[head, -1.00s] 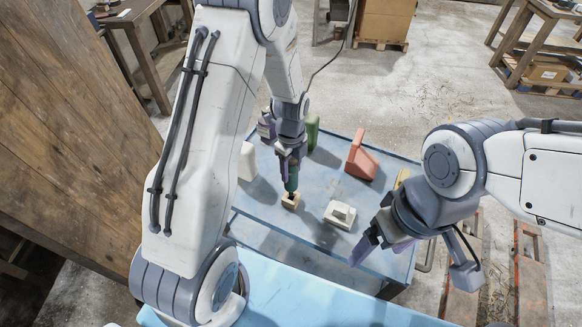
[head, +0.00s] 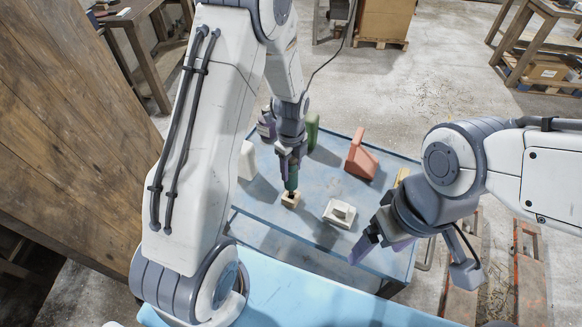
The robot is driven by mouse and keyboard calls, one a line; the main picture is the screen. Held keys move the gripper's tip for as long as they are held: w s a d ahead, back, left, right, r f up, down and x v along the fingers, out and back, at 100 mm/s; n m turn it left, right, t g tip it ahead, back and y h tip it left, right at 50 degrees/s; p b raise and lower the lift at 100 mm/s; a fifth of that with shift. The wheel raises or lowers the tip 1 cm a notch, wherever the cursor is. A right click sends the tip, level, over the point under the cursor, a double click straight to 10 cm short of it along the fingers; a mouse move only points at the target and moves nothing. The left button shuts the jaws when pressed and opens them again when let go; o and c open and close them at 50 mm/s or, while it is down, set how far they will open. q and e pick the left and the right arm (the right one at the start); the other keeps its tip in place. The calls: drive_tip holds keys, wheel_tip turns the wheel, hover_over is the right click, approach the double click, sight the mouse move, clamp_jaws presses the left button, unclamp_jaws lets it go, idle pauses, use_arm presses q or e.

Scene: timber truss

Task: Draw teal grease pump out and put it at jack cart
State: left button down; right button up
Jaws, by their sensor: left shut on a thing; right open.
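The teal grease pump (head: 291,184) stands upright in a small pale wooden block (head: 290,199) on the blue cart top. My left gripper (head: 290,165) comes down from above and is shut on the pump's upper part, hiding much of it. The pump's dark lower end meets the block. I cannot tell which thing is the jack cart; the blue cart (head: 270,238) bears the pump and block.
On the blue cart stand a red wedge-shaped container (head: 361,158), a green container (head: 313,132), a white container (head: 247,160), a purple-grey item (head: 266,125) and a grey-white box (head: 340,214). A yellowish item (head: 401,177) is partly hidden by my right arm. A wooden panel (head: 75,130) rises at left.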

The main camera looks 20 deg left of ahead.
use_arm(q)
drive_tip(key=shift+f, duration=0.2)
drive_tip(key=shift+f+b, duration=1.45)
drive_tip(key=shift+f, duration=0.35)
drive_tip(key=shift+c, duration=1.2)
unclamp_jaws()
drive_tip(key=shift+r, duration=0.1)
